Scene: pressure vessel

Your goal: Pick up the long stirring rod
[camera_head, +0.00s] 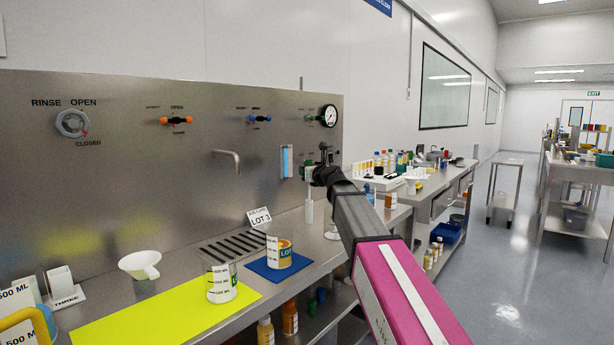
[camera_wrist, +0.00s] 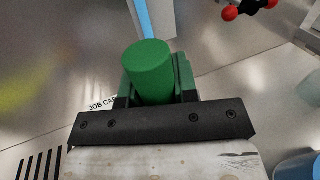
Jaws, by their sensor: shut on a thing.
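My gripper (camera_head: 314,174) is out in front of the steel panel, at the end of my arm. In the head view the rod (camera_head: 309,206) hangs below the jaws, roughly upright, with a pale shaft and a wider lower part. It shows above the steel bench; I cannot tell whether its lower end touches anything. My arm hides part of the bench behind it.
A LOT 3 sign (camera_head: 260,219), a LOT jar (camera_head: 284,252) on a blue mat (camera_head: 258,269), a beaker (camera_head: 221,284) and a white funnel-like cup (camera_head: 140,264) stand to the left. The panel has a bent spout (camera_head: 228,156) and a gauge (camera_head: 328,116). Open floor lies right.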

